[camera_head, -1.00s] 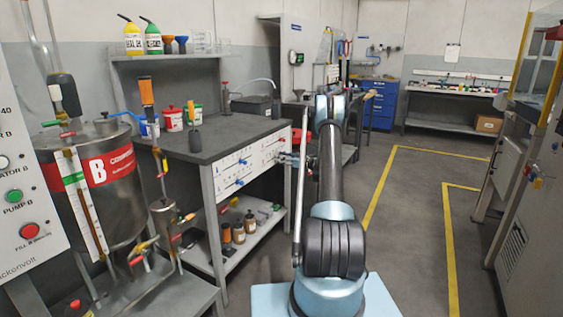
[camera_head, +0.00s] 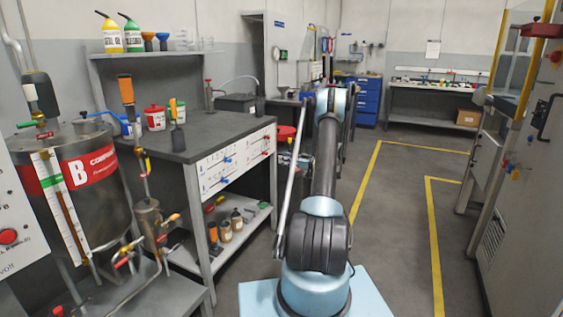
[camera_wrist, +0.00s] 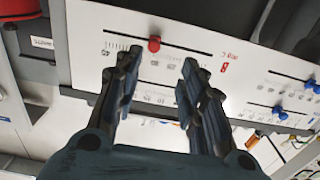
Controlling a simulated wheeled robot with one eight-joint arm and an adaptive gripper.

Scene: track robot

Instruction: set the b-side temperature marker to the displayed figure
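The white scale panel (camera_head: 233,165) is on the front of the dark-topped bench. It carries blue markers (camera_head: 226,160) on its left half and red markers on its right half (camera_head: 267,139). A red marker (camera_wrist: 154,44) sits in a slot beside red lettering, near the 45 end of a scale. My gripper (camera_wrist: 162,60) is open and empty, its fingers spread on either side below this marker, apart from it. The fingers partly cover a second scale. In the head view my arm hides most of the gripper.
Bottles (camera_head: 224,231) stand on the bench's lower shelf, red tubs (camera_head: 154,117) on top. Grey cabinets (camera_head: 500,200) line the right. The floor between is clear. I cannot read a displayed figure.

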